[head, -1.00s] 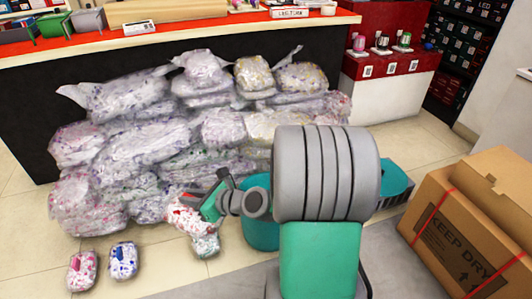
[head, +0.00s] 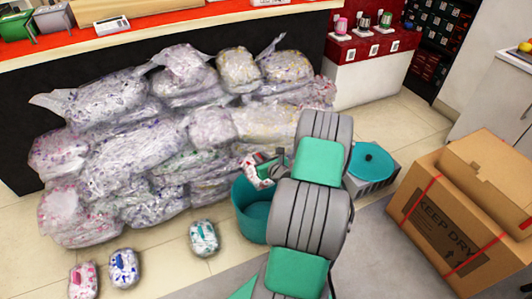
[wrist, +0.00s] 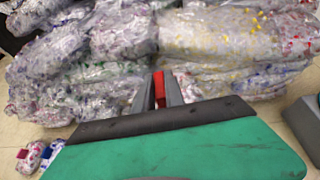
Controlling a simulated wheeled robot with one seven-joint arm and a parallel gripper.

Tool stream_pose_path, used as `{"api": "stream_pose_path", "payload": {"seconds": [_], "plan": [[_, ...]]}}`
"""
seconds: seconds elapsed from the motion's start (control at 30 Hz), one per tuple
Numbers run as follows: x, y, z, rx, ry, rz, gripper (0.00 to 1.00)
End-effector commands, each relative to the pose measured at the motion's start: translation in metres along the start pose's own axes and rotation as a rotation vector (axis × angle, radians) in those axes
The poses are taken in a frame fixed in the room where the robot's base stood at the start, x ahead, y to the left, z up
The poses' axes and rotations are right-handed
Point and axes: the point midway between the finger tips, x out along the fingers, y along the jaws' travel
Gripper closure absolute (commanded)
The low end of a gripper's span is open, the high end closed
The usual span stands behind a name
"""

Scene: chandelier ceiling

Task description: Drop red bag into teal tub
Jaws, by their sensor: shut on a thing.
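The red bag (head: 254,171), white with red flecks, is held in my gripper (head: 268,163) in the head view. In the wrist view, a red piece (wrist: 159,88) shows between the closed fingers. The open teal tub (head: 250,218) stands on the floor, partly hidden by my arm. The bag appears over the tub's back rim. Whether it is fully inside the rim line cannot be told. The tub does not show in the wrist view.
A large pile of clear bags (head: 130,150) stands just behind and left. Bags with pink (head: 83,280), blue (head: 123,268) and teal (head: 204,238) marks lie on the floor. A teal round-topped thing (head: 372,162) and cardboard boxes (head: 455,220) stand right.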

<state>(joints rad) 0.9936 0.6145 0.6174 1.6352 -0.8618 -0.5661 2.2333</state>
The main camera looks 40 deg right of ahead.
Motion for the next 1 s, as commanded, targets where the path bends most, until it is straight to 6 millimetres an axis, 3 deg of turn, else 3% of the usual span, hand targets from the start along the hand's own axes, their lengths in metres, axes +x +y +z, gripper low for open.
{"api": "stream_pose_path", "payload": {"seconds": [0.13,0.6,0.93,0.97,1.0], "plan": [[0.0,-0.023,-0.013,0.019,-0.002,-0.051,1.0],[0.022,-0.025,-0.067,0.018,-0.003,-0.055,1.0],[0.023,-0.025,-0.068,0.018,-0.003,-0.054,1.0],[0.023,-0.025,-0.068,0.018,-0.003,-0.054,0.83],[0.023,-0.025,-0.068,0.018,-0.003,-0.054,0.8]]}}
